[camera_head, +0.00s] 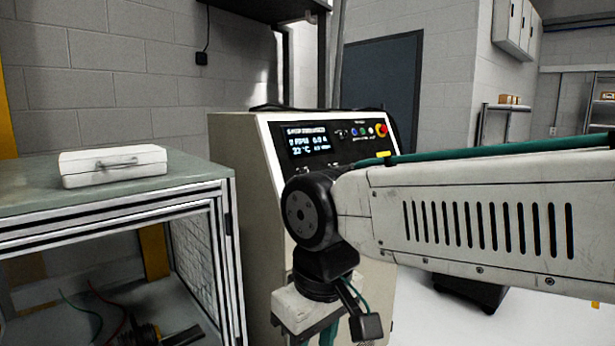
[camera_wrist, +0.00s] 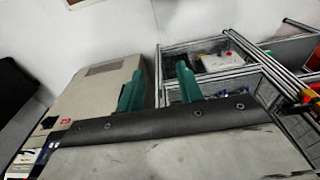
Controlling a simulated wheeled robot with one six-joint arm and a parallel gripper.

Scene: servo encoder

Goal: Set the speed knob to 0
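A beige machine cabinet (camera_head: 237,165) with a black sloped control panel (camera_head: 345,153) stands at the centre of the head view. The panel carries a lit display (camera_head: 307,139), a row of small coloured buttons and a red emergency-stop button (camera_head: 381,130). The display text is too small to read surely. I cannot make out the speed knob; my arm covers the lower panel. My gripper (camera_wrist: 160,84) shows two green fingers spread apart with nothing between them. In the head view it hangs low in front of the cabinet, away from the panel, its fingers mostly hidden.
A bench (camera_head: 195,178) with a metal frame stands left of the cabinet. A white case (camera_head: 112,166) lies on it, and cables and parts lie underneath. A dark door (camera_head: 383,72) and wall cabinets (camera_head: 515,27) are behind. Open floor shows at the right.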

